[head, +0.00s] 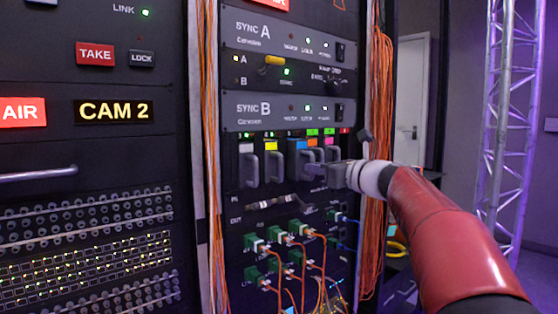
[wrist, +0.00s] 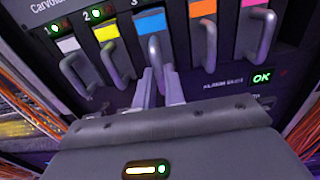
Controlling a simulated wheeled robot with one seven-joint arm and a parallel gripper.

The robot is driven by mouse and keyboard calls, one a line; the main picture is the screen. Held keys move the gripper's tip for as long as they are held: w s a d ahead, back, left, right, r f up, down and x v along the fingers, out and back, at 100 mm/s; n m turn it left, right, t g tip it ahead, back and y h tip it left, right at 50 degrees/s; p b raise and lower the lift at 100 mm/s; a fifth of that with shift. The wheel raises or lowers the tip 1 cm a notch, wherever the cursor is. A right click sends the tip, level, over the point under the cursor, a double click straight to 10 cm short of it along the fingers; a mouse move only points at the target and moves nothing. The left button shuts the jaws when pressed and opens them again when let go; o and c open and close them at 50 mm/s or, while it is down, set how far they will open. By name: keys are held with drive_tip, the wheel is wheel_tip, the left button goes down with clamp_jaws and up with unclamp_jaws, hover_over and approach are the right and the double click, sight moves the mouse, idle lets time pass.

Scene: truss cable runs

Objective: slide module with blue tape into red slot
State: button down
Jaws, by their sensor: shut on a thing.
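The module with blue tape (wrist: 151,20) stands in the row of handled modules, between the yellow-taped and orange-taped ones. Its blue tape also shows in the head view (head: 297,144). My gripper (wrist: 160,90) is shut on this module's grey handle, with a finger on each side. In the head view my gripper (head: 318,172) reaches in from the right and hides part of the row. A small red marker (head: 345,130) shows above the row's right end; the place below it is dark and partly hidden. I cannot tell how far the blue-taped module sits in.
A white-taped module (wrist: 67,44) and a yellow-taped module (wrist: 105,31) stand left; orange-taped (wrist: 202,8) and pink-taped (wrist: 255,3) modules stand right. Orange cables (head: 376,110) hang at the rack's right edge. Green connectors (head: 278,233) with cables sit below.

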drive_tip(key=shift+v, duration=1.4)
drive_tip(key=shift+b+v, duration=0.55)
drive_tip(key=shift+v, duration=1.7)
drive_tip(key=shift+v, duration=2.25)
drive_tip(key=shift+v, duration=1.45)
drive_tip(key=shift+d, duration=0.1)
